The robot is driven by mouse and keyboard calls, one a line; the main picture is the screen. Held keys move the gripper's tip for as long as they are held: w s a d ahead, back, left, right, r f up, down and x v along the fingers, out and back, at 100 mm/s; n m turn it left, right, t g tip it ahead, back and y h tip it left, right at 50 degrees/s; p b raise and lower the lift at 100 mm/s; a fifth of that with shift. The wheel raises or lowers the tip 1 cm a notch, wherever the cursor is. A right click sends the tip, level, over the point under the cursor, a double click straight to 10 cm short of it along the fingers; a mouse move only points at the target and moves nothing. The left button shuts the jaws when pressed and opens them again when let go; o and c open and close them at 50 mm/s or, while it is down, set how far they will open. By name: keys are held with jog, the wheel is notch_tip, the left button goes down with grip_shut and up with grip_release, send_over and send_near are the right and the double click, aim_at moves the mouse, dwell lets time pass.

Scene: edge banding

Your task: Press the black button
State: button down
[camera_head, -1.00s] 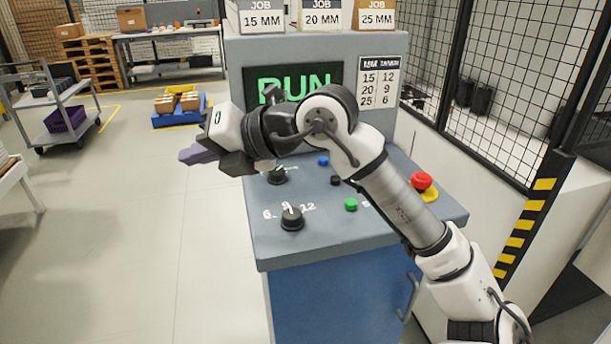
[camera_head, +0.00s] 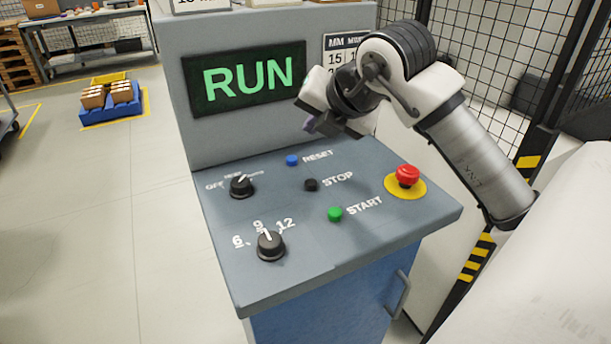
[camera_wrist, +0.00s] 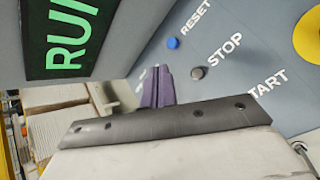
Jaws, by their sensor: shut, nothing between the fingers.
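The black button (camera_head: 311,185) sits on the sloped grey panel beside the word STOP, between the blue RESET button (camera_head: 292,160) and the green START button (camera_head: 335,214). In the wrist view the black button (camera_wrist: 198,73) is just right of my fingers. My gripper (camera_head: 316,124) is above the panel's back part, up and slightly right of the black button, apart from it. Its purple fingers (camera_wrist: 156,88) are together and empty in the wrist view. The black button is fully visible.
A red emergency button (camera_head: 407,176) on a yellow base stands at the panel's right. Two black knobs (camera_head: 241,186) (camera_head: 271,245) are at the left. The RUN screen (camera_head: 245,77) rises behind the panel. A mesh fence (camera_head: 490,60) is close on the right.

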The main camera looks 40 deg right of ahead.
aim_at(314, 185)
jog(key=shift+s, duration=0.15)
jog(key=shift+f, duration=0.1)
notch_tip(314, 185, down, 8)
jog(key=b, duration=0.5)
jog(key=shift+f+b, duration=0.3)
jog(key=shift+b, duration=0.2)
jog(key=shift+f, duration=0.1)
dwell(1.5)
jog(key=shift+f+b, duration=0.35)
jog(key=shift+b, duration=0.4)
jog(key=shift+f+b, duration=0.45)
jog(key=shift+b, duration=0.15)
dwell(0.4)
jog(key=shift+r, duration=0.15)
jog(key=shift+r+p, duration=0.3)
jog(key=shift+r, duration=0.5)
